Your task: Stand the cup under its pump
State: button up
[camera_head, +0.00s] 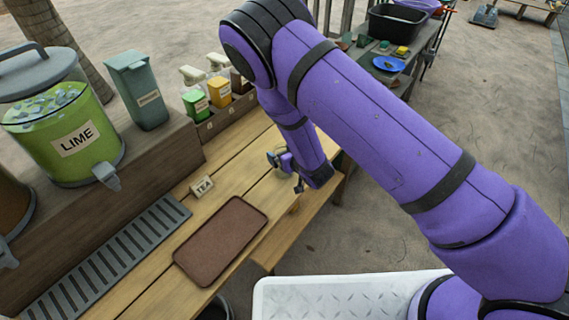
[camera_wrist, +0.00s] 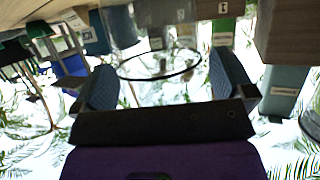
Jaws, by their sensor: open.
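A clear glass cup (camera_wrist: 160,77) shows in the wrist view, its round rim between the two fingers of my gripper (camera_wrist: 163,72). The fingers are open, and I cannot tell whether either touches the glass. In the head view my gripper (camera_head: 280,160) is low over the table's right part, partly behind my arm; the cup is hard to make out there. Pump bottles stand in a wooden caddy (camera_head: 228,113) at the back: a green bottle (camera_head: 196,105), a yellow bottle (camera_head: 220,92) and a darker bottle (camera_head: 240,82), partly hidden by my arm.
A lime drink dispenser (camera_head: 70,135) and a grey-green container (camera_head: 142,100) stand on the raised shelf. A brown tray (camera_head: 221,240), a TEA sign (camera_head: 202,187) and a slotted drip grate (camera_head: 110,257) lie nearer. The table (camera_head: 240,172) is bare between sign and caddy.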

jog(key=shift+w+a+f, duration=0.1)
jog(key=shift+w+a, duration=0.1)
jog(key=shift+w, duration=0.05)
jog(key=shift+c, duration=0.5)
jog(key=c, duration=1.2)
jog(key=shift+o, duration=0.2)
